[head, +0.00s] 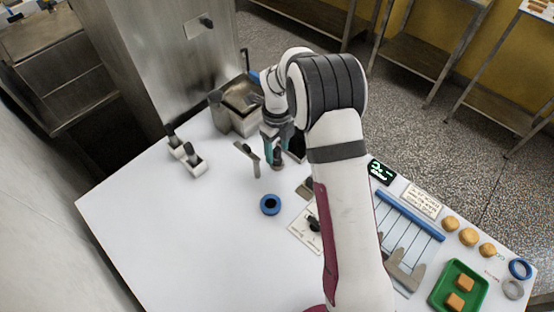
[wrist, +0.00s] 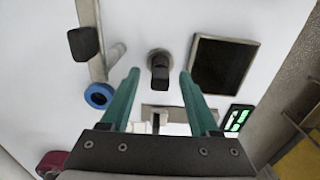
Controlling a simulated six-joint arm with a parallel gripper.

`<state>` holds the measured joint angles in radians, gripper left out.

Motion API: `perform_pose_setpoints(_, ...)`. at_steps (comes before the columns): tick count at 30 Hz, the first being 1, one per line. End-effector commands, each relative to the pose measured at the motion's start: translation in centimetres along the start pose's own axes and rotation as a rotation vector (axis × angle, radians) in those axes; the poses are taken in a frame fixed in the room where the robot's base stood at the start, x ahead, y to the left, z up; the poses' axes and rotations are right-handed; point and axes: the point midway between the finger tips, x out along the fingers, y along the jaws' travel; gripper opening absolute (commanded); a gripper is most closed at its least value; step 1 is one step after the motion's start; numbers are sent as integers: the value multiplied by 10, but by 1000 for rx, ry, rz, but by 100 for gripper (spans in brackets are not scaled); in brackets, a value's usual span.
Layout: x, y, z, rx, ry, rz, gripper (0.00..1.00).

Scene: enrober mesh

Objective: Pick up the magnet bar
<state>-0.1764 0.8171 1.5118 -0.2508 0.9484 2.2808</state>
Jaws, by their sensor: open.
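A short upright piece with a black grip on a round metal base stands on the white table; it seems to be the magnet bar (head: 277,158), though no label shows. In the wrist view the magnet bar (wrist: 160,62) is centred between the two teal fingers. My gripper (head: 276,145) is open above and around the grip's line, with space on both sides. In the wrist view my gripper (wrist: 158,76) holds nothing. I cannot tell the exact height of the fingertips against the grip.
A flat metal bar with a dark block (wrist: 84,43) stands close on the left. A dark square tray (wrist: 222,62) lies close on the right. A blue ring (head: 270,204) lies nearer. A metal container (head: 235,105) stands behind. The table's left front is clear.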

Motion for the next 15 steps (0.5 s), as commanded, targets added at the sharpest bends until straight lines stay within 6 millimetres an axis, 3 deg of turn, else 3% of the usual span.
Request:
perform_pose_setpoints(6,1,0,0,0,-1,0,60)
perform_pose_setpoints(15,1,0,0,0,-1,0,6)
